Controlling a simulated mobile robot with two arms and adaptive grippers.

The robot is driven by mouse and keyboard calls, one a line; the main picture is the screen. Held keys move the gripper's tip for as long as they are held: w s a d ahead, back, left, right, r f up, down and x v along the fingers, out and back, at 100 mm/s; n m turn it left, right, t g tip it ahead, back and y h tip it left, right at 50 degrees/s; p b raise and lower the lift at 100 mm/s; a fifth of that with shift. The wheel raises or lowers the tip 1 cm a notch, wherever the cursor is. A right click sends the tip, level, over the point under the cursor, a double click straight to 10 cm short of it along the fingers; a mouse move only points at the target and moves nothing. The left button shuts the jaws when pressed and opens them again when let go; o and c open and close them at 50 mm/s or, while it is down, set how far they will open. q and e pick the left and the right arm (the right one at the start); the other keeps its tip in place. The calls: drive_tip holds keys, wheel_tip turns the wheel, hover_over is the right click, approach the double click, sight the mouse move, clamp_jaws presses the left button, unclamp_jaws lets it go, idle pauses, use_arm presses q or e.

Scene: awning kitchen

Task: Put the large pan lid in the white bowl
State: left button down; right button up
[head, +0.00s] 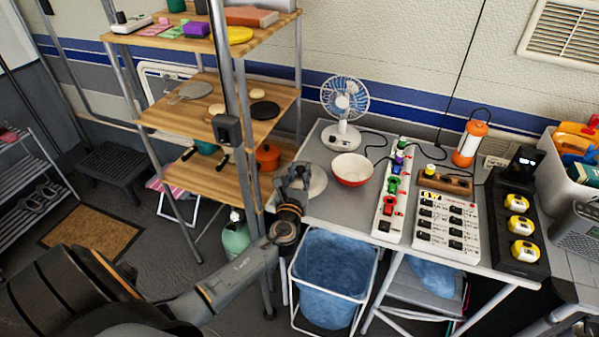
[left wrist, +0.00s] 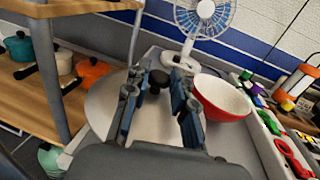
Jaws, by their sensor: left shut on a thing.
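The large pan lid (head: 318,183) is a pale grey disc. In the left wrist view the lid (left wrist: 104,104) shows a dark knob between my fingertips. My left gripper (head: 297,182) is shut on the lid at the left end of the grey table, and it also shows in the left wrist view (left wrist: 158,82). The bowl (head: 352,169), white inside and red outside, stands on the table just right of the lid. It also shows in the left wrist view (left wrist: 221,97). The gripper hides part of the lid. I cannot tell whether the lid touches the table. My right gripper is not in view.
A white and blue fan (head: 344,105) stands behind the bowl. Power strips (head: 390,205) lie to its right. A wooden shelf (head: 205,178) with an orange pot (head: 267,157) and its metal post stand left of the gripper. A blue-lined bin (head: 330,275) is below the table.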

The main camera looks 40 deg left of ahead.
use_arm(q)
drive_tip(key=c, duration=1.1)
unclamp_jaws()
drive_tip(key=shift+s+d+r+p, duration=0.1)
drive_tip(key=shift+s+r+p, duration=0.05)
drive_tip(key=shift+r+p, duration=0.25)
drive_tip(key=b+v, duration=0.1)
drive_tip(key=v, duration=1)
drive_tip(key=shift+s+d, duration=0.15)
drive_tip(key=shift+s, duration=0.2)
drive_tip(key=shift+f, duration=0.1)
